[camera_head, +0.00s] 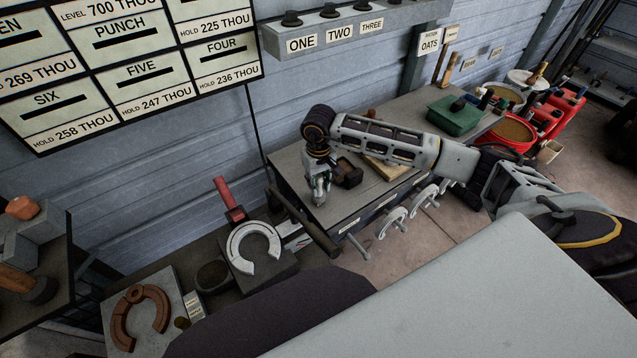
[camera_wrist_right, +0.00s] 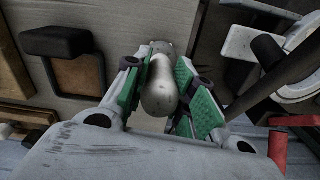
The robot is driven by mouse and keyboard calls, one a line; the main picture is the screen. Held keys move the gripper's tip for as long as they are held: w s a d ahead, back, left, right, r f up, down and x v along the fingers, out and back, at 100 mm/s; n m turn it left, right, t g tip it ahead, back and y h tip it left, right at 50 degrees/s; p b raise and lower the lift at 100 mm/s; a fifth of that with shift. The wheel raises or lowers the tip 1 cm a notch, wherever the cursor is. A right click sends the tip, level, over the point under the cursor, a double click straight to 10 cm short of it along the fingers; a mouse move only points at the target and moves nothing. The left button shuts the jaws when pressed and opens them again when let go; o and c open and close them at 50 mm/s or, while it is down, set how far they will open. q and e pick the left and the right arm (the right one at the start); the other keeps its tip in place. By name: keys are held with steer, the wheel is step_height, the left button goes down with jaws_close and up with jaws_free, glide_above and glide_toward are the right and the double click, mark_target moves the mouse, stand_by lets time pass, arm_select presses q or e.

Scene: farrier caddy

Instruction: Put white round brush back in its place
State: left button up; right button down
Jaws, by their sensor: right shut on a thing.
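My right gripper (camera_head: 318,196) points down over the grey bench top (camera_head: 345,207) near its left end. In the right wrist view its green-padded fingers (camera_wrist_right: 168,95) are shut on a smooth, pale grey-white, rounded object, apparently the white round brush (camera_wrist_right: 160,92). Its bulbous end faces the camera, and a narrower pale part shows beyond it. Bristles cannot be made out. In the head view the fingers mostly hide it, and I cannot tell whether it touches the bench. My left gripper is not in view.
A dark block (camera_head: 348,174) stands close beside the gripper, with a wooden board (camera_head: 386,168) to its right. A green box (camera_head: 455,115) and red containers (camera_head: 565,108) sit farther right. A pale horseshoe (camera_head: 253,248) and a red-handled tool (camera_head: 229,198) are at left.

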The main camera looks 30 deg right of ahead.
steer(key=shift+f, duration=0.2)
steer(key=c, duration=1.1)
jaws_free()
steer(key=shift+r, duration=6)
